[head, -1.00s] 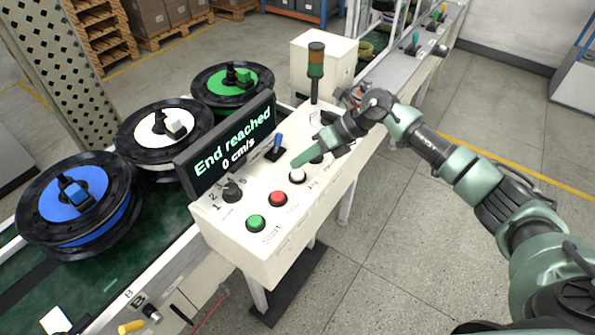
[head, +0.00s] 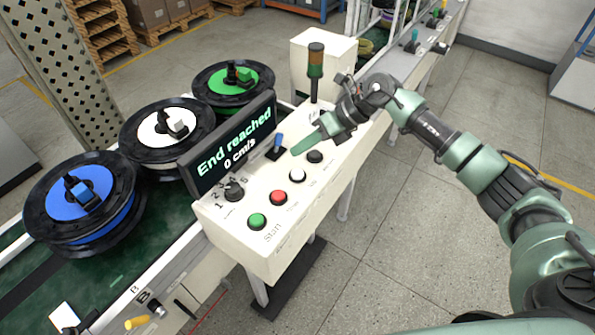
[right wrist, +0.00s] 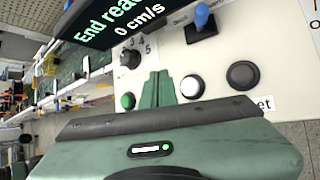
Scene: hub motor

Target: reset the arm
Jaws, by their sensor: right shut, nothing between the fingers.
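My right gripper (head: 306,145) is shut and empty. In the head view it is over the white control panel (head: 228,222), above the white button (head: 297,175) and the black button (head: 314,156), apart from both. In the right wrist view my shut fingers (right wrist: 158,88) point over the panel, with the white button (right wrist: 192,87) and black button (right wrist: 243,75) to their right. The panel also has a red button (head: 278,197), a green button (head: 257,221), a dial (head: 233,192) and a blue lever (head: 278,142). My left gripper is not in view.
The display (head: 228,150) on the panel reads "End reached 0 cm/s". Blue (head: 75,200), white (head: 165,130) and green (head: 233,84) spools stand along the conveyor behind it. A signal lamp (head: 316,60) rises at the panel's far end. The floor at right is open.

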